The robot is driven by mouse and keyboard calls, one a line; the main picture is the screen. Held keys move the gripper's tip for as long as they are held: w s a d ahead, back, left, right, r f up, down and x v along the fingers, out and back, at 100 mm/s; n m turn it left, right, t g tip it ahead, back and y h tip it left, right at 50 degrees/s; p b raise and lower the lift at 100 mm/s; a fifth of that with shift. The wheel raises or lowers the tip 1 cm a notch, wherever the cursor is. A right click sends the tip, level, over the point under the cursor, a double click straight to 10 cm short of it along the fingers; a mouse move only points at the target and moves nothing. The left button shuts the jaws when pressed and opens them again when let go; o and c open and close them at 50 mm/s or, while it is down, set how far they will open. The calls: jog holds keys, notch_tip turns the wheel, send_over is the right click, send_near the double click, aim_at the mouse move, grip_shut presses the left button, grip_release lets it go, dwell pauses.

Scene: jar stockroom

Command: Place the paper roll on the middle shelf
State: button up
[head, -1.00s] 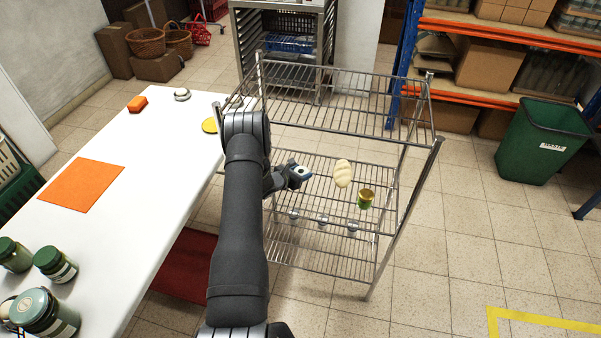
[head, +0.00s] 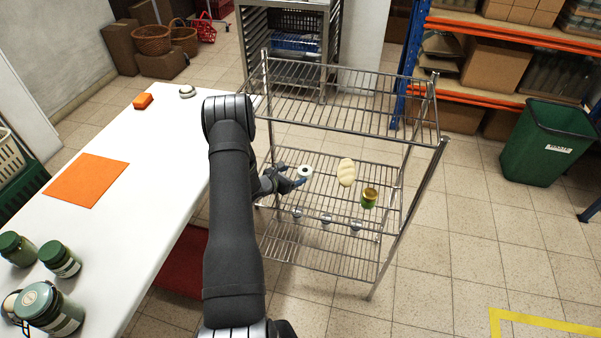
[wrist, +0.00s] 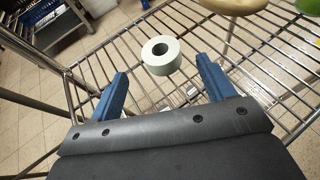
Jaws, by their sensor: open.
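The paper roll (head: 305,171) is small and white with a dark core hole. It stands on the middle shelf (head: 327,197) of the wire rack, hole facing up. In the wrist view the roll (wrist: 161,55) lies just beyond and between my blue fingertips, apart from both. My gripper (wrist: 160,82) is open and empty, the fingers spread wide. In the head view my gripper (head: 292,181) is at the left side of the middle shelf, beside the roll. My arm hides part of the rack's left side.
The top shelf (head: 340,100) is bare above. Several small silver-topped items (head: 326,222) sit on the lower shelf. The white table (head: 130,200) is on the left.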

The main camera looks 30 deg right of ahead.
aim_at(305, 170)
jog(key=v, duration=0.4)
jog(key=shift+a+r, duration=0.1)
jog(key=x, duration=1.1)
jog(key=shift+d+f, duration=0.2)
jog(key=shift+d, duration=0.2)
jog(key=shift+w+d+r, duration=0.15)
jog(key=shift+w+r, duration=0.05)
jog(key=shift+r, duration=0.05)
jog(key=shift+s+r, duration=0.1)
jog(key=shift+r, duration=1.5)
